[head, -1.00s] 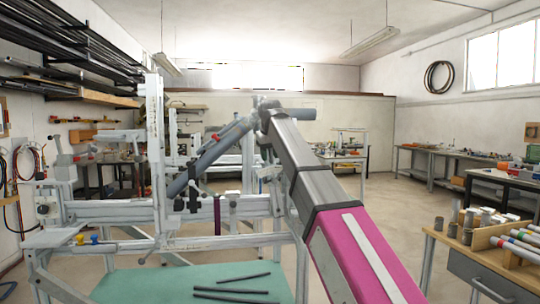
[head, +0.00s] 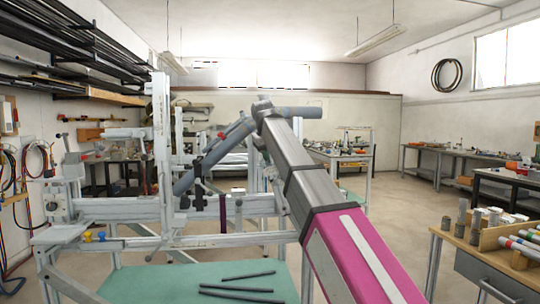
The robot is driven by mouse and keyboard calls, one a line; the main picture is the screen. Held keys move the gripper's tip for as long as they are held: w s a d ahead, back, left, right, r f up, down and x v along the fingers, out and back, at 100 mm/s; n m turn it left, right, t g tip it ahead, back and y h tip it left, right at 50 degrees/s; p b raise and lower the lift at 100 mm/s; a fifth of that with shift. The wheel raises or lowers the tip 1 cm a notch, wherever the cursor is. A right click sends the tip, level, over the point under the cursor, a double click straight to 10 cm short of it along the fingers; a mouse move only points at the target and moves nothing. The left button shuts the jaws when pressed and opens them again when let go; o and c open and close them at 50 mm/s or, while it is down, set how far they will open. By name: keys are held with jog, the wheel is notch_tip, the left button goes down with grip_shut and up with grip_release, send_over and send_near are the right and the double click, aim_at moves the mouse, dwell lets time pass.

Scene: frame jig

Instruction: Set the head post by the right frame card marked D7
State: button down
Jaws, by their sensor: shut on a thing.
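A pale frame jig (head: 130,210) stands left of centre. A tall upright post (head: 160,150) with a marked face stands on it, and I cannot tell if it is the head post. A blue-grey tube (head: 215,155) slants across the jig, with a black clamp-like part (head: 198,172) near its lower end. No card marked D7 can be read. My arm, magenta then dark grey, reaches from the lower right to the jig's upper right. My gripper and anything in it are hidden beyond the arm's far end.
A green surface (head: 140,285) below the jig bears several dark rods (head: 240,290). A bench (head: 465,250) with a wooden rack of tubes stands at right. Long bars fill a wall rack (head: 60,45) at upper left. Bare floor (head: 400,205) lies between arm and right benches.

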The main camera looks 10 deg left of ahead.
jog(key=c, duration=1.1)
grip_release()
jog(key=v, duration=1)
jog(key=shift+s+r, duration=0.2)
jog(key=shift+r, duration=0.15)
